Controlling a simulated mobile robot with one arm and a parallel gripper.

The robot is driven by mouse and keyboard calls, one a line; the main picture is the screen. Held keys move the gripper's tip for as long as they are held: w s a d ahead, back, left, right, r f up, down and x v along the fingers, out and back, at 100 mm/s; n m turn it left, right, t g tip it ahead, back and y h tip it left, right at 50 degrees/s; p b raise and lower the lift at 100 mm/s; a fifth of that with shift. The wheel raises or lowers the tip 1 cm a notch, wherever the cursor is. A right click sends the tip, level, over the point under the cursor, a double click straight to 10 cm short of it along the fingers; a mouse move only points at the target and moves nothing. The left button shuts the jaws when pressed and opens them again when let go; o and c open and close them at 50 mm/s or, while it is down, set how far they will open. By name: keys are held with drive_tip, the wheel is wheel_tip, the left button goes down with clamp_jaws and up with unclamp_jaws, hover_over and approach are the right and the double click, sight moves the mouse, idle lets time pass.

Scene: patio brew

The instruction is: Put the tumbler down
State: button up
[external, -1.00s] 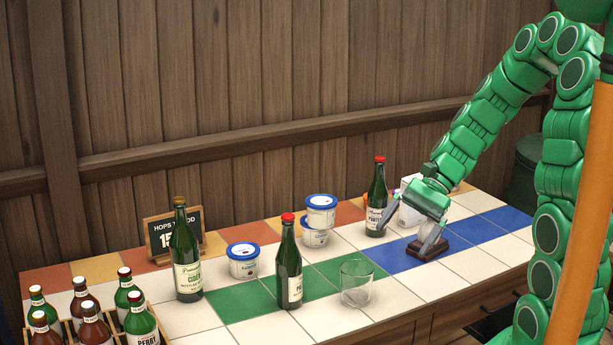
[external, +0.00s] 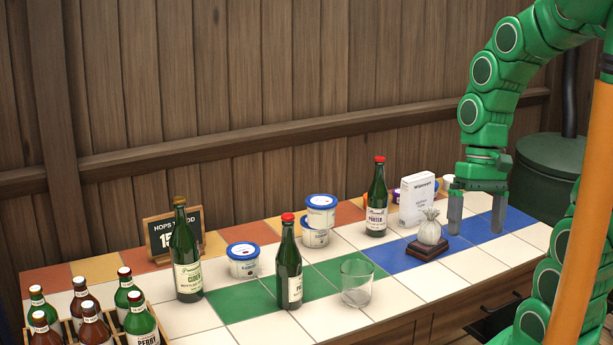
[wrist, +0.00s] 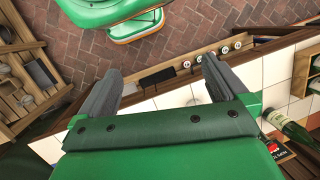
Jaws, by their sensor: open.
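The tumbler (external: 357,284) is a clear, empty glass. It stands upright on the tiled counter near its front edge, right of a green bottle with a red cap. My gripper (external: 476,222) is open and empty, pointing down over the right end of the counter, well to the right of the tumbler and apart from it. In the wrist view my gripper's two fingers (wrist: 158,82) are spread with nothing between them. I cannot make out the tumbler in the wrist view.
A pale bulb-shaped ornament (external: 430,229) sits on a dark base (external: 427,248) left of my gripper. A white box (external: 417,200) and a red-capped bottle (external: 376,205) stand behind it. Blue-lidded tubs (external: 243,262), bottles and a bottle crate (external: 160,335) fill the left.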

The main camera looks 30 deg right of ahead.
drive_tip(key=s+d+r+n+h, duration=0.1)
drive_tip(key=s+d+r+h, duration=0.1)
drive_tip(key=s+d, duration=0.1)
drive_tip(key=shift+s+d+r+n+t, duration=0.3)
drive_tip(key=shift+s+d+n+t, duration=0.1)
drive_tip(key=shift+s, duration=0.5)
idle(0.6)
